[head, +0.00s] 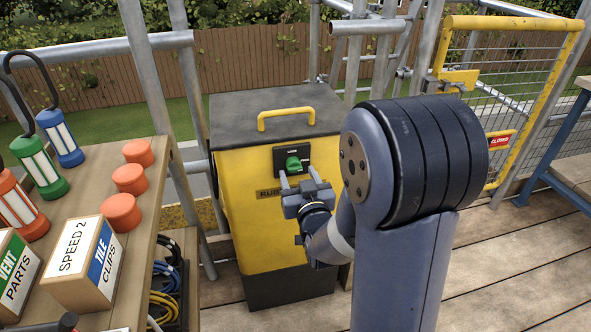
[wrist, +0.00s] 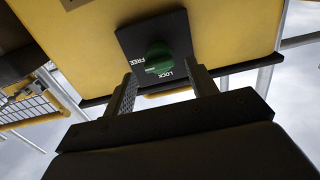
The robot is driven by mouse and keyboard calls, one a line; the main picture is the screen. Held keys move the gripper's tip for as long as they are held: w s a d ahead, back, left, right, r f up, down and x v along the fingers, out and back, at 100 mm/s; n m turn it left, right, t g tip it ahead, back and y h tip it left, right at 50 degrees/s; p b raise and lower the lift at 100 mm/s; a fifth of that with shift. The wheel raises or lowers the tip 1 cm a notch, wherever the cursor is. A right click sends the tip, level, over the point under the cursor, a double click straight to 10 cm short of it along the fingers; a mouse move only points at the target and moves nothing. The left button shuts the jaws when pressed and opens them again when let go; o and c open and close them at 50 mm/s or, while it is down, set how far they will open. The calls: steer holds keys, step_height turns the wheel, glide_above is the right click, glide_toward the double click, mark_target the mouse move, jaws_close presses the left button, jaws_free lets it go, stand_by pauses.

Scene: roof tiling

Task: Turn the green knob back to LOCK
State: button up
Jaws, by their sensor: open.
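The green knob (head: 293,163) sits on a black plate (head: 279,157) on the front of a yellow bin with a dark lid. I cannot tell which label the knob points to. My gripper (head: 299,176) is open in front of the bin, just below the knob in the head view. In the wrist view its fingers (wrist: 161,76) stand apart on either side of the knob's lower part. Contact is not clear.
The yellow bin (head: 240,215) has a yellow handle (head: 286,116) on its lid. A wooden bench (head: 160,190) at left bears orange caps, lanterns and boxes. Scaffold poles and a yellow mesh gate (head: 510,90) stand behind. Bare decking (head: 520,270) lies at right.

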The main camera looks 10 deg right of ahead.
mark_target(296, 170)
steer(key=shift+w, duration=1.55)
steer(key=c, duration=0.9)
steer(key=shift+c, duration=0.2)
